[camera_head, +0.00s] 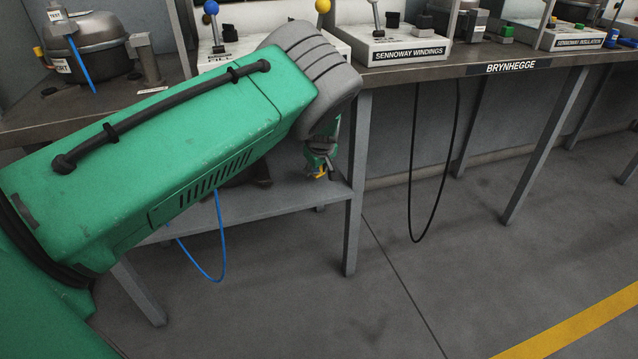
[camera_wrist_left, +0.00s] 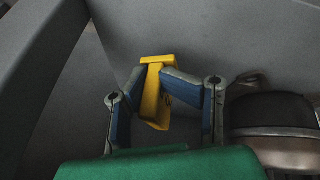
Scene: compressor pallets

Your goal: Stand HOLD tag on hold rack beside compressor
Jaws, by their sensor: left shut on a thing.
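My left gripper (camera_head: 321,166) reaches down under the bench edge, above the lower shelf, with its arm crossing the head view. It is shut on a yellow piece, the HOLD tag (camera_wrist_left: 153,92), which stands upright between its blue-padded fingers in the left wrist view. The tag shows small and yellow in the head view (camera_head: 319,175). A dark rounded compressor (camera_wrist_left: 275,112) sits at the right of the left wrist view, apart from the tag. I cannot make out the hold rack. My right gripper is in neither view.
The grey lower shelf (camera_head: 285,200) and a bench leg (camera_head: 354,200) are close to my left gripper. Another compressor (camera_head: 92,45) stands on the bench top at left. A blue cable (camera_head: 222,245) and a black cable (camera_head: 432,225) hang down. The floor in front is clear.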

